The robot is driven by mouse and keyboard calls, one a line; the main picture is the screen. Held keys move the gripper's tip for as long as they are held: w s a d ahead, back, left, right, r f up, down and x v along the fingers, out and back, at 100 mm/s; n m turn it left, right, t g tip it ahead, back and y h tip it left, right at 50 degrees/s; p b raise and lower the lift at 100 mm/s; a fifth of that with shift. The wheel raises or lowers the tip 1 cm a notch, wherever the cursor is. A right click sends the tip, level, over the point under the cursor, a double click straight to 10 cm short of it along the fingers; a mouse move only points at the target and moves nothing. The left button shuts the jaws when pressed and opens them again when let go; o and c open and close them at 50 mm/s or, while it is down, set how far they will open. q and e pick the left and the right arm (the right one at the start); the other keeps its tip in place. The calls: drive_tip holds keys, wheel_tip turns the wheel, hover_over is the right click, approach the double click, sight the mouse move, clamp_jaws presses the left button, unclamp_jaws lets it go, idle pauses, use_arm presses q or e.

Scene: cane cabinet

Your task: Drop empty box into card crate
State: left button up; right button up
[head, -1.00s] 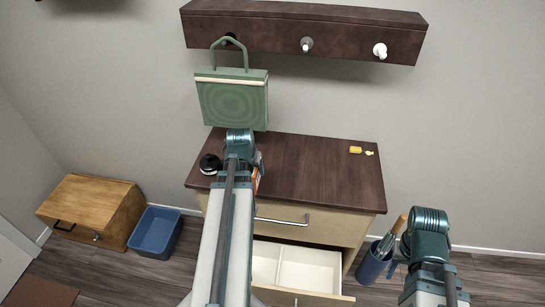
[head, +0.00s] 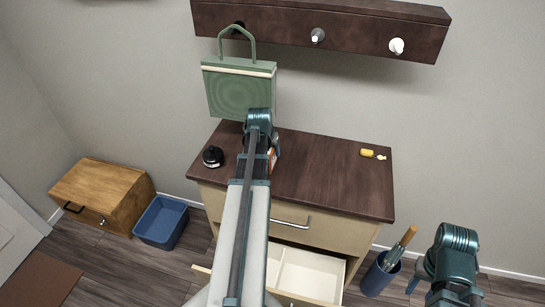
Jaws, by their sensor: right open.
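A small orange-and-white item (head: 273,158), perhaps the box, shows beside the end of my left arm above the dark cabinet top. The arm hides most of it. My left gripper's fingers are hidden behind its own wrist, so I cannot tell whether they hold it. My right gripper (head: 413,284) is open at the lower right, by the blue holder and away from the cabinet. I see no crate that is clearly of card. An open blue bin (head: 162,222) stands on the floor at left.
The cabinet (head: 330,180) has an open lower drawer (head: 310,273). A black round item (head: 213,156) and a yellow item (head: 367,153) lie on top. A green bag (head: 240,92) hangs behind. A wooden box (head: 103,192) and blue holder (head: 379,276) flank the cabinet.

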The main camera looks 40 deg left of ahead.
use_arm(q)
drive_tip(key=shift+f, duration=0.5)
drive_tip(key=shift+r, duration=0.1)
use_arm(e)
drive_tip(key=shift+w+d+f, duration=0.1)
drive_tip(key=shift+d+f, duration=0.05)
drive_tip(key=shift+f, duration=0.2)
use_arm(q)
drive_tip(key=o, duration=1.5)
use_arm(e)
drive_tip(key=shift+f, duration=0.15)
